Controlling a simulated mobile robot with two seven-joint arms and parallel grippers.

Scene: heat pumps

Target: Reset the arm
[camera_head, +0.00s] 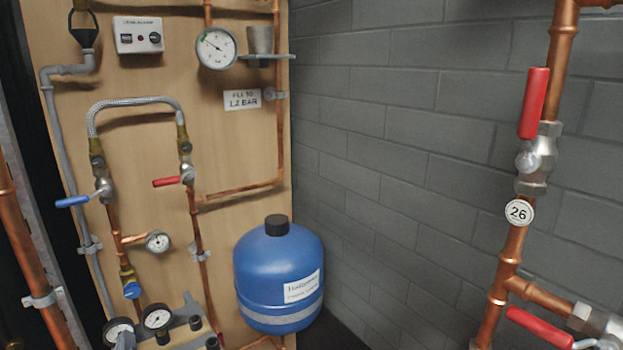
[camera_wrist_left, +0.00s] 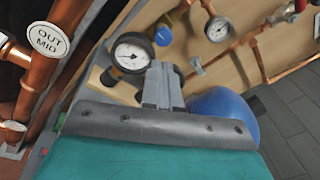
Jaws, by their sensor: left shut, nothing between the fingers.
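My left gripper (camera_wrist_left: 163,72) shows in the left wrist view, with its two grey fingers closed together and nothing between them. It points toward the wooden board, and a round pressure gauge (camera_wrist_left: 131,54) appears just left of the fingertips. Whether the fingers touch anything is not clear. In the head view I cannot clearly separate the left gripper from the grey fittings at the bottom left. My right gripper is in neither view.
The wooden board (camera_head: 225,140) carries copper pipes, a red-handled valve (camera_head: 188,176), a blue-handled valve (camera_head: 103,188) and a gauge (camera_head: 216,48). A blue tank (camera_head: 262,260) stands by it. A copper pipe (camera_head: 508,250) rises at right before the grey wall (camera_head: 400,150).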

